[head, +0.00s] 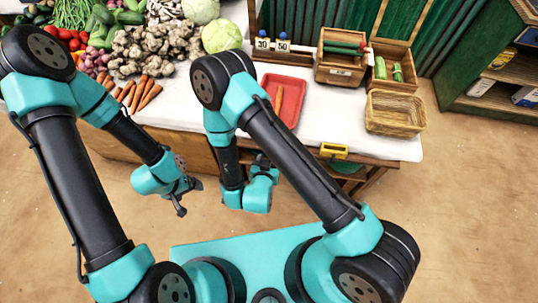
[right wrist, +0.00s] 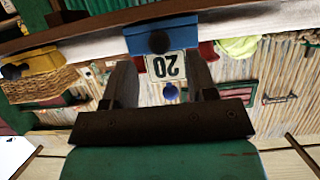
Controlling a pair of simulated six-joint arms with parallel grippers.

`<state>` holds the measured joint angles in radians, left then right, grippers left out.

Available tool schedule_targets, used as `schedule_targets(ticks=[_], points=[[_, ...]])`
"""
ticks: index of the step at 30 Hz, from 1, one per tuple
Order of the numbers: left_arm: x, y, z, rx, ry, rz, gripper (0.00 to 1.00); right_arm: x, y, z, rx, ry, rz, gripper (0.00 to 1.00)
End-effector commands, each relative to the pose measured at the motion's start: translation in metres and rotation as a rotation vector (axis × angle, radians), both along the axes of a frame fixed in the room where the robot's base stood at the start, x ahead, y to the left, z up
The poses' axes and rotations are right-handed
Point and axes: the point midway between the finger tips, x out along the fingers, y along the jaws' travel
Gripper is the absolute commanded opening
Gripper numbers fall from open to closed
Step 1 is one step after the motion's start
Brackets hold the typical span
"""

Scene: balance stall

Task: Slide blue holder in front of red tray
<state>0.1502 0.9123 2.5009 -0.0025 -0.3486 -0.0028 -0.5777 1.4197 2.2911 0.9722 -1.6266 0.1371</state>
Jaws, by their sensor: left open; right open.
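The red tray (head: 294,108) lies on the white table top in the head view, with one carrot in it. The blue holder (right wrist: 162,38) shows upside down in the right wrist view, on the table's front edge, with a white card reading 20. In the head view my right arm seems to hide it. My right gripper (right wrist: 160,72) is open, its two fingers on either side of the card; whether they touch the holder I cannot tell. It also shows in the head view (head: 262,160), below the table edge. My left gripper (head: 190,198) is open and empty over the floor.
A yellow holder (head: 333,150) sits on the front edge to the right. A wicker basket (head: 394,113) stands at the right end. Wooden crates (head: 341,72) stand at the back. Vegetables fill the left side, with carrots (head: 140,92) near the front.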

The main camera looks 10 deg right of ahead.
Motion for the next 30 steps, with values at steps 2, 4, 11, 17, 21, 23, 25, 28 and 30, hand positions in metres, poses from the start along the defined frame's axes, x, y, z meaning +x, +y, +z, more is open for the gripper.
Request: schedule_targets(ticks=[2, 4, 11, 17, 21, 23, 25, 28, 30], points=[[0.000, 0.000, 0.000, 0.000, 0.000, 0.000, 0.88, -0.010, 0.004, 0.004, -0.002, 0.000, 0.004, 0.52], [0.000, 0.000, 0.000, 0.000, 0.000, 0.000, 0.88, -0.016, 0.006, 0.007, -0.002, 0.001, 0.004, 0.52], [0.000, 0.000, 0.000, 0.000, 0.000, 0.000, 0.88, -0.029, 0.010, 0.013, -0.001, -0.001, 0.001, 0.52], [0.000, 0.000, 0.000, 0.000, 0.000, 0.000, 0.88, -0.030, 0.010, 0.013, 0.000, -0.001, 0.000, 0.52], [0.000, 0.000, 0.000, 0.000, 0.000, 0.000, 0.88, -0.029, 0.010, 0.013, 0.000, -0.001, 0.000, 0.52], [0.000, 0.000, 0.000, 0.000, 0.000, 0.000, 0.88, -0.029, 0.010, 0.013, 0.000, -0.001, 0.000, 0.52], [0.000, 0.000, 0.000, 0.000, 0.000, 0.000, 0.88, -0.029, 0.010, 0.013, 0.000, 0.000, 0.000, 0.52], [0.000, 0.000, 0.000, 0.000, 0.000, 0.000, 0.88, -0.028, 0.009, 0.012, 0.007, 0.011, 0.002, 0.52], [0.000, 0.000, 0.000, 0.000, 0.000, 0.000, 0.88, -0.025, 0.006, 0.009, 0.026, 0.040, 0.006, 0.52]])
